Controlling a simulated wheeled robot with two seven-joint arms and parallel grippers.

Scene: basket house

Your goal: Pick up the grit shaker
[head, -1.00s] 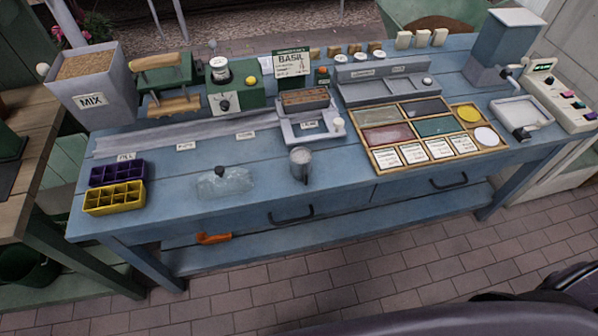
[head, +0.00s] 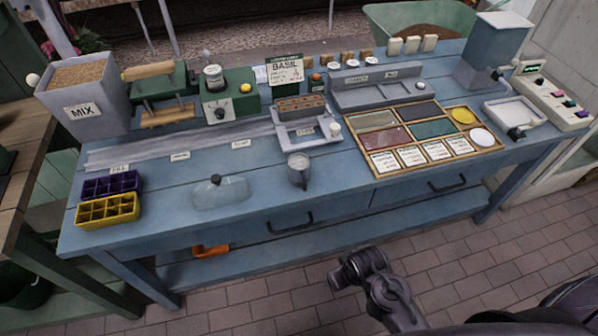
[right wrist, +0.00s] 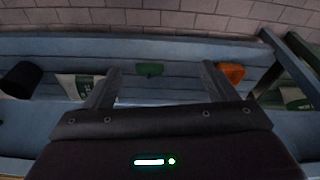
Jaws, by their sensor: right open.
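A grey metal cup-shaped shaker with a pale top and a side handle (head: 298,170) stands upright near the front edge of the blue bench in the head view; I take it to be the grit shaker, though no label on it is readable. My right arm (head: 375,283) is in front of the bench, over the brick floor, apart from the shaker. In the right wrist view my right gripper (right wrist: 160,78) is open with its two fingers spread and nothing held. The shaker is not recognisable in that view. My left gripper is not in view.
The blue bench (head: 350,190) carries a clear lidded dish (head: 220,192), yellow (head: 108,210) and purple cell trays, a wooden divided tray (head: 383,178) and a grey press (head: 305,130). An orange object (head: 210,250) lies on the lower shelf. The bench front around the shaker is clear.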

